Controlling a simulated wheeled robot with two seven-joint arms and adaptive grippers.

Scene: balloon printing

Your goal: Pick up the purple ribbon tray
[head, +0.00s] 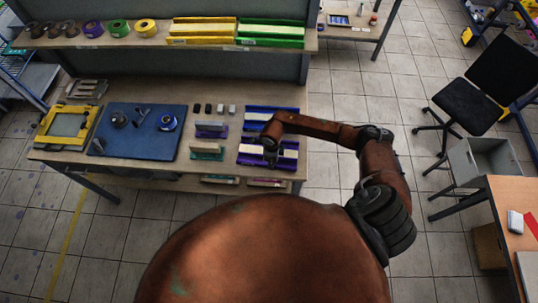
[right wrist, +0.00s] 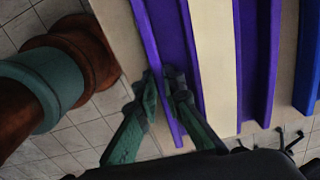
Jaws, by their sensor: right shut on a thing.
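The purple ribbon tray (head: 257,163), with a cream strip lying along it, rests at the right front of the workbench. In the right wrist view the purple tray (right wrist: 219,45) runs lengthwise, with its cream strip in the middle. My right gripper (head: 271,155) reaches down at the tray. In the right wrist view its green fingers (right wrist: 162,85) are closed on the tray's left side wall, one on each side. My arm covers part of the tray in the head view. My left gripper is in neither view.
A blue tray (head: 259,116) lies just behind the purple one. Small purple and green print tools (head: 211,130) stand to its left. A blue mat (head: 137,131) and yellow frame (head: 69,128) are further left. The shelf behind holds yellow (head: 202,30) and green (head: 270,34) trays.

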